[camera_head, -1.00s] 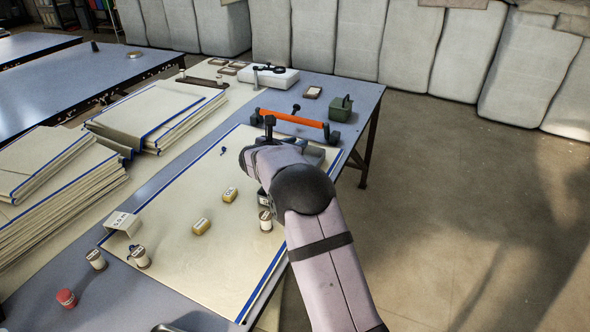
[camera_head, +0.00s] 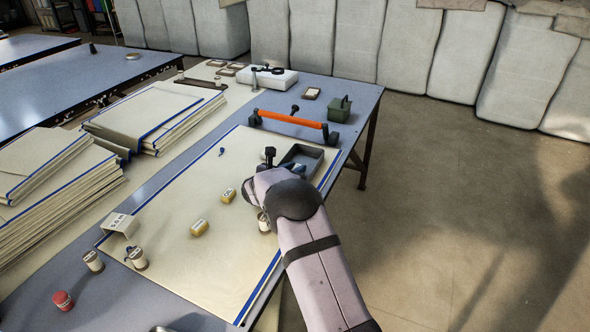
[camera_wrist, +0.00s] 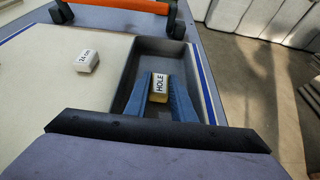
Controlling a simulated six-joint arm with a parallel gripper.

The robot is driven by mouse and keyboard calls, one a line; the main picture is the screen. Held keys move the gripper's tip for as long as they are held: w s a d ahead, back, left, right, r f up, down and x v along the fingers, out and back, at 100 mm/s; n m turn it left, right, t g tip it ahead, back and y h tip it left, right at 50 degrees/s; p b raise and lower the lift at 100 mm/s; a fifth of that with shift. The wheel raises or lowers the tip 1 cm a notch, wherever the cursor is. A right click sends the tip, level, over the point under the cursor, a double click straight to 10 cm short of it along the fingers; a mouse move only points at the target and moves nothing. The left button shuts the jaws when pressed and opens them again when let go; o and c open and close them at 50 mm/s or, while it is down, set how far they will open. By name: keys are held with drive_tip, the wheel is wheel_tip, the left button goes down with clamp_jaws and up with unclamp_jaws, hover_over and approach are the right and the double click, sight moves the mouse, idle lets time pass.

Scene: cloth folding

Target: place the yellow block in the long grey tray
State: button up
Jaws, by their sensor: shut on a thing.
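My gripper's blue fingers (camera_wrist: 161,96) are shut on a yellow block (camera_wrist: 158,98) with a white label reading "HOLE". The long grey tray (camera_head: 316,151) lies on the right of the cloth sheet, and its dark interior also shows in the wrist view (camera_wrist: 137,52). In the wrist view the block appears over the tray's near part; I cannot tell whether it touches the floor. Two other yellow blocks, one nearer the gripper (camera_head: 228,195) and one lower (camera_head: 200,228), lie on the sheet.
An orange bar (camera_head: 290,119) on dark feet stands behind the tray. A white "24 cm" piece (camera_wrist: 88,62) lies left of the tray. A green box (camera_head: 339,108) stands near the table's right edge. The sheet's middle is mostly clear.

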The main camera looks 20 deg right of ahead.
drive_tip(key=shift+f, duration=0.1)
drive_tip(key=o, duration=0.6)
drive_tip(key=shift+f, duration=0.1)
drive_tip(key=o, duration=0.4)
drive_tip(key=shift+r, duration=0.3)
drive_tip(key=v, duration=1.2)
drive_tip(key=shift+f, duration=0.2)
